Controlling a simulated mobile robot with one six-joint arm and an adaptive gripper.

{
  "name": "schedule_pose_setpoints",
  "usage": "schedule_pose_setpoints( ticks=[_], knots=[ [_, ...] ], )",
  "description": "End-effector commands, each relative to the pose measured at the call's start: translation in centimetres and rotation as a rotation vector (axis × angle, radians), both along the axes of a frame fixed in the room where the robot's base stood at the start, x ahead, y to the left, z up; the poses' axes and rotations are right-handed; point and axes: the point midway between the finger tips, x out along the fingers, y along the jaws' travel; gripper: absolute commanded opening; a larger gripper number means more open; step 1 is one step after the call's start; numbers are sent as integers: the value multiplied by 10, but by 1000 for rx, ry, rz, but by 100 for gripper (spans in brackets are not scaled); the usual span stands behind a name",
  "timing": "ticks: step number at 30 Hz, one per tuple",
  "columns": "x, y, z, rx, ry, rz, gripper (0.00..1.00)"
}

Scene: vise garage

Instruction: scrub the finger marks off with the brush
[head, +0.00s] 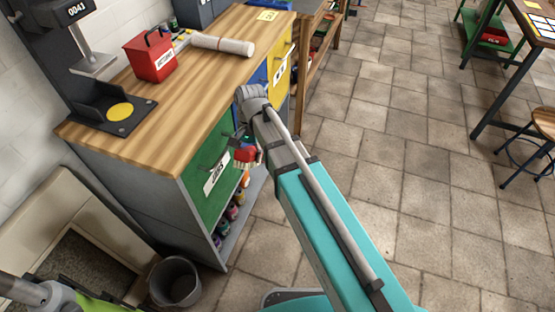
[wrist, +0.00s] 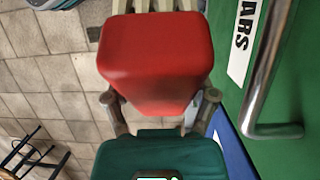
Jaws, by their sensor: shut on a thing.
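My gripper (wrist: 160,108) is shut on a red brush (wrist: 155,55), with a finger on each side of its red body. Pale bristles show at its far end, at the top of the wrist view. In the head view the brush (head: 244,155) hangs at my gripper (head: 243,142), in front of the bench's green front (head: 205,172). That green front (wrist: 293,90), with a white label and a metal handle (wrist: 258,95), is close on the right in the wrist view. I cannot make out finger marks on any surface, nor whether the brush touches the front.
The wooden bench top (head: 185,80) holds a red box (head: 150,58), a pale roll (head: 222,45) and a dark press with a yellow disc (head: 120,111). A grey bin (head: 174,283) stands at the bench's near end. Tiled floor (head: 440,200) lies open to the right.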

Motion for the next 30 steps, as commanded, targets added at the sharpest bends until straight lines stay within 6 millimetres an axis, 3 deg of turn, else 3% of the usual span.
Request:
schedule_pose_setpoints(
  ticks=[1,3,17,30],
  knots=[
    [4,0,-15,8,21,-34,36],
    [7,0,-24,19,51,-82,36],
    [34,-1,-75,121,217,-418,36],
    [74,-6,-121,270,336,-760,36]
  ],
)
